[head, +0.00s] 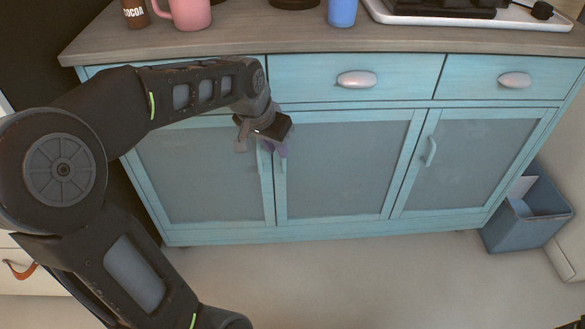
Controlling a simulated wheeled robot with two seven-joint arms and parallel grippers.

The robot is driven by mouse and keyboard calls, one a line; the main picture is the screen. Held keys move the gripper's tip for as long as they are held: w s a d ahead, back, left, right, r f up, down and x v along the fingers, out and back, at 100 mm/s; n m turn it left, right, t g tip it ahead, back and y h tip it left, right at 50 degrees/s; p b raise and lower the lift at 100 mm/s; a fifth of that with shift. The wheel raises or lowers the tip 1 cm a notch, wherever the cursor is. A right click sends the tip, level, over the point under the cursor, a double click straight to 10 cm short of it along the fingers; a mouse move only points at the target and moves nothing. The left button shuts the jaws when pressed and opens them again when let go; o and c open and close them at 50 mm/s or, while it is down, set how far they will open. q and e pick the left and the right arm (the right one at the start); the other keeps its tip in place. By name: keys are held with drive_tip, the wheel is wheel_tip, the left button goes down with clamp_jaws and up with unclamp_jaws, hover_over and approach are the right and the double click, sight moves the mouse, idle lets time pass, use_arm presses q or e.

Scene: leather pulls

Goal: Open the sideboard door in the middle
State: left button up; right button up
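The light-blue sideboard (350,231) has three doors with grey panels. The middle door (345,165) looks shut, flush with its neighbours. Its handle (283,162) is near its left edge, partly hidden by my gripper. The left door's handle (260,160) is close beside it. My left gripper (272,147) is at the top of these two handles, in front of the seam between the left and middle doors. Its purplish fingertips are small and partly hidden by the wrist, so I cannot tell whether they are open or touch a handle. My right gripper is not in view.
The right door (470,165) has its own handle (431,151). Drawers with oval knobs (356,79) are above. A pink mug (190,14), a blue cup (342,12) and a white tray (470,20) stand on top. A blue-grey bin (525,228) is at the right. The floor in front is clear.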

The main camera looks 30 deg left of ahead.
sight(285, 169)
use_arm(q)
drive_tip(key=b+x, duration=0.3)
drive_tip(key=x, duration=0.5)
idle(0.4)
clamp_jaws()
drive_tip(key=shift+r, duration=0.1)
idle(1.1)
